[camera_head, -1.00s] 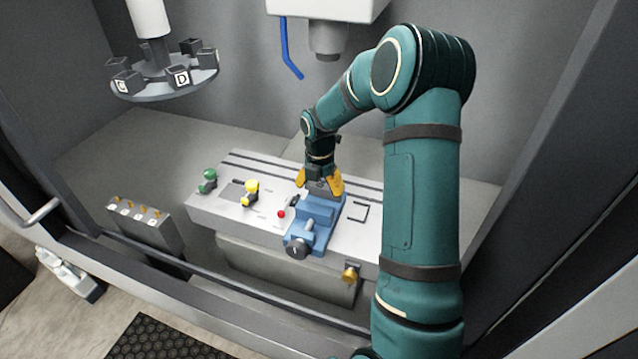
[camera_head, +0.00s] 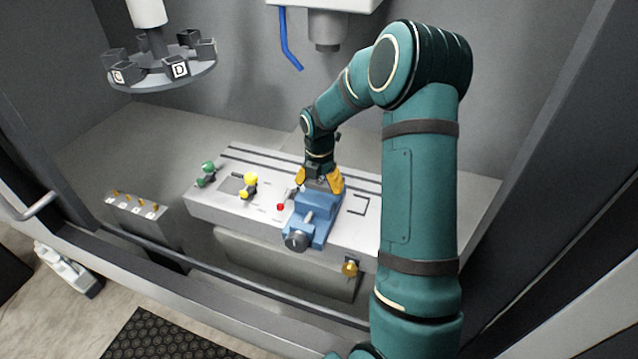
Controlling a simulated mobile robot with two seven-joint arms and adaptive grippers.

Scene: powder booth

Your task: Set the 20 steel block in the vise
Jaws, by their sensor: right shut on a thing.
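The blue vise (camera_head: 312,217) stands on the light machine table, with its round dark handle end towards the front. My right gripper (camera_head: 320,183) has yellow fingers and points down at the back part of the vise. It is shut on a grey steel block (camera_head: 318,186), of which only a small part shows between the fingers. The block is at the vise jaws; I cannot tell whether it rests on the vise bed. The number on the block cannot be read. My left gripper is not in view.
The slotted machine table (camera_head: 400,208) carries a green-knobbed clamp (camera_head: 207,174), a yellow-knobbed clamp (camera_head: 249,185) and a red button (camera_head: 281,207) left of the vise. A tool carousel (camera_head: 165,82) hangs upper left. The spindle (camera_head: 324,30) is above. A brass knob (camera_head: 350,268) sits on the front.

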